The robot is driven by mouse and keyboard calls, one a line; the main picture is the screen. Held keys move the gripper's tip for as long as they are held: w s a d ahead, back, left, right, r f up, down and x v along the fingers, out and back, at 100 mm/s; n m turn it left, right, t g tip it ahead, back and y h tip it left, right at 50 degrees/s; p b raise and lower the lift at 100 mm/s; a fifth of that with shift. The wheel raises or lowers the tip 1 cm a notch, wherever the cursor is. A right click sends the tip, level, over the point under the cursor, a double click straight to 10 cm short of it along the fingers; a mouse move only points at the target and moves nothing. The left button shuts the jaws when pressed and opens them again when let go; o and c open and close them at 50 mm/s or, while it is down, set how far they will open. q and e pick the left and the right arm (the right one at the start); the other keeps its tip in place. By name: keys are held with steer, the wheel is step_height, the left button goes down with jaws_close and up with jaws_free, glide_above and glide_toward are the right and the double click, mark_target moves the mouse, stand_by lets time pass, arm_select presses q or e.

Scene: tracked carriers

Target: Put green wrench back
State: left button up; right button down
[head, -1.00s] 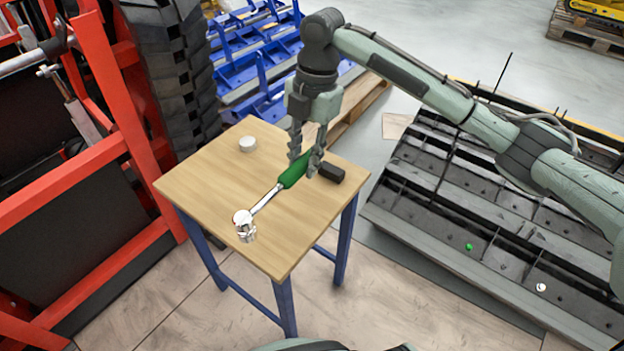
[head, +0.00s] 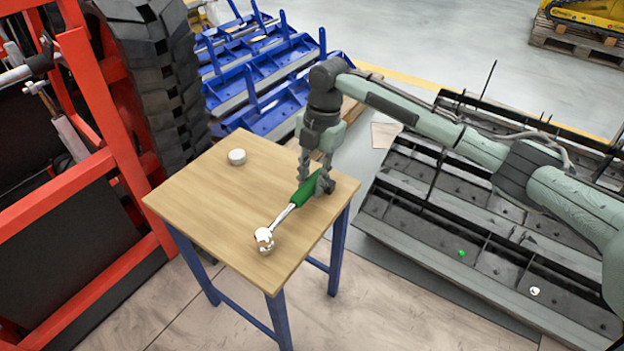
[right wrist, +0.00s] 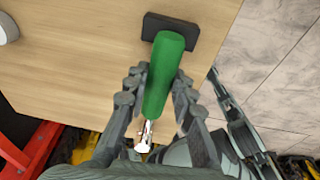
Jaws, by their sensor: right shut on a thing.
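The green wrench has a green handle (head: 307,189) and a shiny metal shaft and head (head: 264,237). It is over the small wooden table (head: 215,205), its head toward the table's front. My right gripper (head: 316,178) points down and is shut on the handle. In the right wrist view the handle (right wrist: 163,68) runs between the fingers (right wrist: 156,92), and part of the metal end shows below. I cannot tell whether the wrench still touches the table.
A black block (right wrist: 206,34) lies close to the handle's end. A white round piece (head: 237,157) sits at the table's back left. A red frame (head: 90,200) and large tyre (head: 160,85) stand left. A dark ribbed carrier (head: 450,215) is right, blue carriers (head: 265,75) behind.

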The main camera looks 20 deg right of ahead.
steer(key=c, duration=1.3)
jaws_free()
arm_select(q)
steer(key=shift+f, duration=0.1)
arm_select(e)
steer(key=shift+r, duration=0.1)
arm_select(q)
steer(key=shift+s+f, duration=0.2)
steer(key=shift+f, duration=0.1)
arm_select(e)
steer(key=r, duration=0.4)
steer(key=d+r, duration=0.1)
steer(key=r, duration=0.6)
steer(key=shift+w+d+r, duration=0.3)
steer(key=shift+d+r, duration=0.05)
